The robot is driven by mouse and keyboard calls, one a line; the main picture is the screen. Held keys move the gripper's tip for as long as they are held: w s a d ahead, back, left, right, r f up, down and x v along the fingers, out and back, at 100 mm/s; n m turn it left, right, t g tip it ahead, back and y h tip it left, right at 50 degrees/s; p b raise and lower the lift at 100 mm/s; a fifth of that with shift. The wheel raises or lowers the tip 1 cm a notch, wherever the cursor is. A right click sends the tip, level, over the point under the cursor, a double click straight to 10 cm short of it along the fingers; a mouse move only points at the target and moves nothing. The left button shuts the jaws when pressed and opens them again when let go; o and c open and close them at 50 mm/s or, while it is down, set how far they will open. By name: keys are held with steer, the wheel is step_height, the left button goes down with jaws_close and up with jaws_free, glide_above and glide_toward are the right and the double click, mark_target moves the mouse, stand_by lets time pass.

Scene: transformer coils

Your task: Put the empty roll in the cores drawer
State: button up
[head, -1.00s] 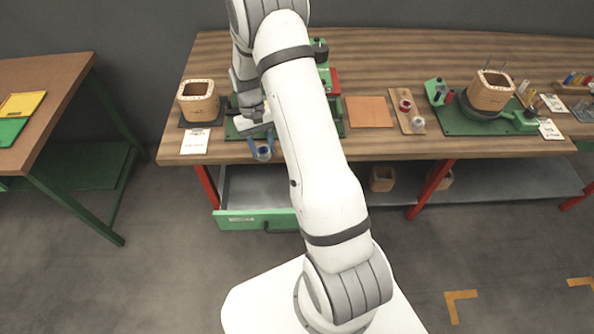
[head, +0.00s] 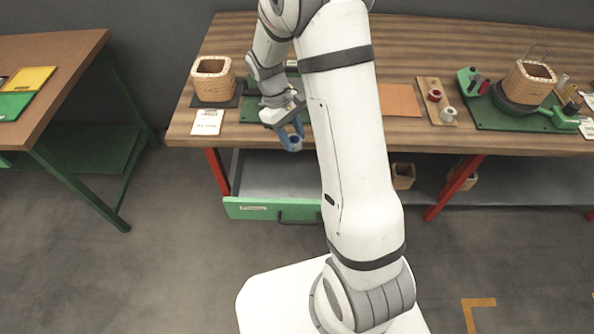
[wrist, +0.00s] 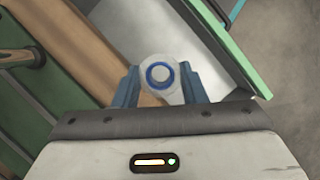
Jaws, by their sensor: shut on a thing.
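My gripper (head: 290,139) has blue fingers and is shut on the empty roll (head: 293,145). In the wrist view the roll (wrist: 160,73) is a pale ring with a blue inner rim, held between the two fingers (wrist: 160,88). The cores drawer (head: 262,209) has a green front and is pulled open under the left part of the workbench. Its grey inside shows, and no contents can be made out. The gripper and roll are at the bench's front edge, above the back part of the drawer. My arm hides the drawer's right side.
A wooden coil form (head: 212,82) stands at the left of the workbench (head: 410,139), with a white card (head: 207,122) in front. To the right are an orange pad (head: 400,100), a board with small spools (head: 437,103) and a green winding fixture (head: 500,112). A side table (head: 60,75) stands left.

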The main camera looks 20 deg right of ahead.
steer(key=s+f+n+t+h+b, duration=0.2)
steer(key=s+f+n+b, duration=0.15)
steer(key=n+b, duration=0.4)
steer(key=b, duration=0.3)
glide_above(302, 195)
steer(key=a, duration=0.1)
step_height(302, 195, down, 4)
steer(key=f+b, duration=0.1)
steer(key=f, duration=0.4)
steer(key=f+b, duration=0.2)
steer(key=f, duration=0.4)
steer(key=shift+w+a+f, duration=0.1)
steer(key=shift+w+a, duration=0.05)
steer(key=shift+a, duration=0.05)
steer(key=shift+f, duration=0.25)
steer(key=o, duration=1)
steer(key=shift+r, duration=0.1)
steer(key=shift+c, duration=0.2)
